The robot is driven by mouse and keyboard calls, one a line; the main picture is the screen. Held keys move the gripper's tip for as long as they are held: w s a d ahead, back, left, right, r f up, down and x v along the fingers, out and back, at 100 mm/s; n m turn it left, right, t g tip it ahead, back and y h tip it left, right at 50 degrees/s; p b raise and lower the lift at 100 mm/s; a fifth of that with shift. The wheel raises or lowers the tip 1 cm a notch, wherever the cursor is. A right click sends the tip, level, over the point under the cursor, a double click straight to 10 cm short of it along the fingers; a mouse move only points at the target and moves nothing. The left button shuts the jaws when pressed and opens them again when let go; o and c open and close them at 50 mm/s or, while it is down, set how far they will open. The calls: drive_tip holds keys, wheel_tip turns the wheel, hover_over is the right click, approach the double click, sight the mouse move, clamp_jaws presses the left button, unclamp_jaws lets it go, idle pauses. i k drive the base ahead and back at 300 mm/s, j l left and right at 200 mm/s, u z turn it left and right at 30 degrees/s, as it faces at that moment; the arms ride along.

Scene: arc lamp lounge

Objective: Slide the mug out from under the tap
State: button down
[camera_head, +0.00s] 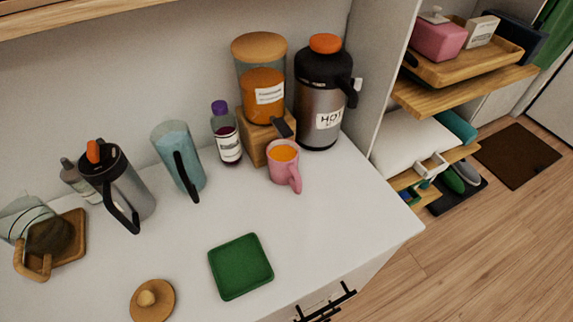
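A pink mug (283,171) with orange liquid near its rim stands upright on the white counter. Its handle points toward the front right. The drink dispenser (262,85) stands behind it, a clear tank of orange drink with a wooden lid on a wooden stand. Its dark tap (281,127) sticks out just above the back of the mug's rim. I cannot tell whether the tap touches the mug.
A steel flask (321,110) stands right of the dispenser, and a purple-capped bottle (227,140) left. A blue pitcher (177,160) and steel jug (124,190) stand further left. The counter (340,220) is clear before the mug, near a green tray (240,266).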

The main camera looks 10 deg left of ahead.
sight(282, 154)
drive_tip(key=i+l+u, duration=0.1)
drive_tip(key=u, duration=0.6)
drive_tip(key=i+l+u, duration=0.1)
drive_tip(key=l+u, duration=0.35)
drive_tip(key=l, duration=0.3)
drive_tip(key=l+u, duration=0.45)
drive_tip(key=l, duration=1.1)
drive_tip(key=k+l+u, duration=0.15)
drive_tip(key=l, duration=1.4)
drive_tip(key=i, duration=0.1)
drive_tip(key=u, duration=0.05)
